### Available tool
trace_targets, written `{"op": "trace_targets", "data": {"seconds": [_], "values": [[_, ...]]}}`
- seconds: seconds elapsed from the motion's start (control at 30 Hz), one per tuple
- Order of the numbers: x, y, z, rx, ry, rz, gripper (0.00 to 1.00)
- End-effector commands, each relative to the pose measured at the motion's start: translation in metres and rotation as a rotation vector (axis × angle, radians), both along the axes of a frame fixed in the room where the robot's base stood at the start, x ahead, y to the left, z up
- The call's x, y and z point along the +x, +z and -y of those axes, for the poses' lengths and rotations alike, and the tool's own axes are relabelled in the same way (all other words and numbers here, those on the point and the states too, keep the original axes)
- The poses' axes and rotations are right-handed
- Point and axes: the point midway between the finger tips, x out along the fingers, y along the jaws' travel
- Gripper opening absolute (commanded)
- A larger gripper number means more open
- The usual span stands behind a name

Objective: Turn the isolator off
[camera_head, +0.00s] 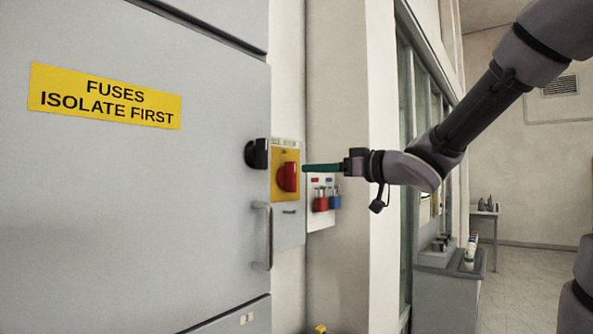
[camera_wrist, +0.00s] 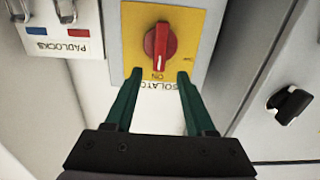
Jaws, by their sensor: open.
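The isolator's red rotary knob (camera_head: 289,177) sits on a yellow plate (camera_head: 279,190) on a grey box beside the cabinet. In the wrist view the red knob (camera_wrist: 160,47) stands upright, its white mark toward the word ON on the yellow plate (camera_wrist: 192,28). My gripper (camera_head: 305,168) reaches in from the right, its green fingers close to the knob. In the wrist view my gripper (camera_wrist: 160,73) is open, with fingers apart on either side below the knob. Nothing is between the fingers. In the head view I cannot tell the exact gap to the knob.
The grey cabinet door (camera_head: 130,190) carries a yellow fuse sign (camera_head: 104,96), a black knob (camera_head: 257,153) and a handle (camera_head: 262,236). A padlock board (camera_head: 320,212) with red and blue padlocks hangs right of the isolator. A side bench (camera_head: 450,290) stands farther back.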

Motion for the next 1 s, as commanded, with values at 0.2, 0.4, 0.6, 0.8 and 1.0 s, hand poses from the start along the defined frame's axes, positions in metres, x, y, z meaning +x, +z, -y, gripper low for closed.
{"op": "trace_targets", "data": {"seconds": [0.2, 0.4, 0.6, 0.8, 1.0], "values": [[0.026, -0.001, -0.033, -0.001, 0.001, -0.002, 0.55], [0.040, 0.000, -0.051, 0.000, -0.002, -0.002, 0.55], [0.043, 0.000, -0.055, 0.001, -0.002, -0.001, 0.55], [0.043, 0.000, -0.055, 0.001, -0.002, -0.001, 0.44], [0.043, 0.000, -0.054, 0.001, -0.003, -0.001, 0.00]]}}
